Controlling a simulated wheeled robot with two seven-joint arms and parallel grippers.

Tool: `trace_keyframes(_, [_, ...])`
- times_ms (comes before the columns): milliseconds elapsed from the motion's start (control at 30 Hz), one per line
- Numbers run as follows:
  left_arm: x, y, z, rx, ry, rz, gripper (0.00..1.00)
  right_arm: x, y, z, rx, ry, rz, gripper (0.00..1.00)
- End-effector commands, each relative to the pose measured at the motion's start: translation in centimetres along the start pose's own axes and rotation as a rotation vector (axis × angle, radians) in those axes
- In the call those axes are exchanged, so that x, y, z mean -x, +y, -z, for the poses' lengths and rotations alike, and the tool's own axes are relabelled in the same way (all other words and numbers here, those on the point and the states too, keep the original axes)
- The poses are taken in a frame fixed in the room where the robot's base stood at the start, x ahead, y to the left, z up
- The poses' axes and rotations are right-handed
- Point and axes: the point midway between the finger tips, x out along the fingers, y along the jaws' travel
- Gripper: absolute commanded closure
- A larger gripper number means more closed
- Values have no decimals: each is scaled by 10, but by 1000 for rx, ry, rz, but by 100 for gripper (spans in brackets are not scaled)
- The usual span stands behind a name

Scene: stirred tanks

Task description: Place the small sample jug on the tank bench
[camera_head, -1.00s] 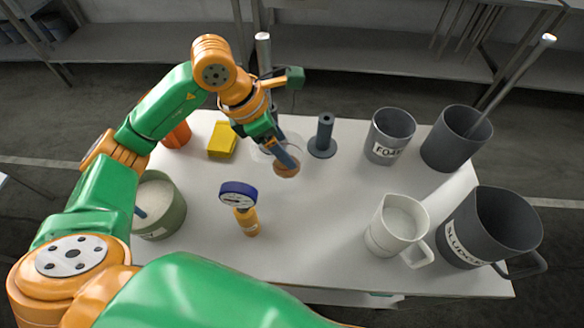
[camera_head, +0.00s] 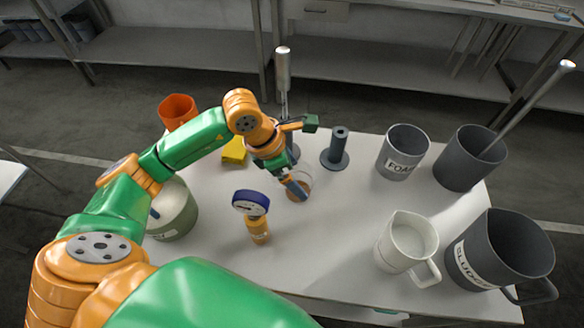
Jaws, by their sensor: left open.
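A small clear vessel with a brown base or contents (camera_head: 304,181), likely the sample jug, is on the white tank bench (camera_head: 330,235), left of its middle. My left gripper (camera_head: 297,188) is open right at this vessel, and its fingers overlap it in the picture. The fingers hide part of it, so I cannot tell whether they touch it. A white jug with a handle (camera_head: 400,245) stands upright at the front right of the bench. My right gripper is not in view.
A gauge on an orange body (camera_head: 258,230) and a dark post on a round foot (camera_head: 337,152) stand close by. A green pot (camera_head: 175,215), yellow block (camera_head: 234,151), FOAM pot (camera_head: 401,150), grey pot with rod (camera_head: 463,160) and SLUDGE jug (camera_head: 505,250) surround them. The bench's front middle is clear.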

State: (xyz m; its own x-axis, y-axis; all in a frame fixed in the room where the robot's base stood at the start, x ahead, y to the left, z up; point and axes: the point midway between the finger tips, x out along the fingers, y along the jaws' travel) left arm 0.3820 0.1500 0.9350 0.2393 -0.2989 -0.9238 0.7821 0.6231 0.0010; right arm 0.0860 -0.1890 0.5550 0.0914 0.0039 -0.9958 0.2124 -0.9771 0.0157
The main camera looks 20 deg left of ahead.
Motion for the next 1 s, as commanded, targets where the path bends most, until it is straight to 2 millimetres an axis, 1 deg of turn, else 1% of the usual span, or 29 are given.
trace_keyframes(67, [8,1,-1,-1,-3,-2,0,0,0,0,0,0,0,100])
trace_keyframes(167, [28,1,0,-2,-3,-5,0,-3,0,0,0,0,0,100])
trace_keyframes(400, [91,1,-1,-1,-4,-6,0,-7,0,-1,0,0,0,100])
trace_keyframes(500, [109,1,-1,0,-2,-4,0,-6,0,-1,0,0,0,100])
trace_keyframes(600, [119,0,0,1,0,-2,0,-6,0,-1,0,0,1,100])
trace_keyframes(667, [121,0,0,0,0,0,0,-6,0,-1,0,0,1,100])
trace_keyframes(1000, [121,0,0,0,0,1,0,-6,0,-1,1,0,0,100])
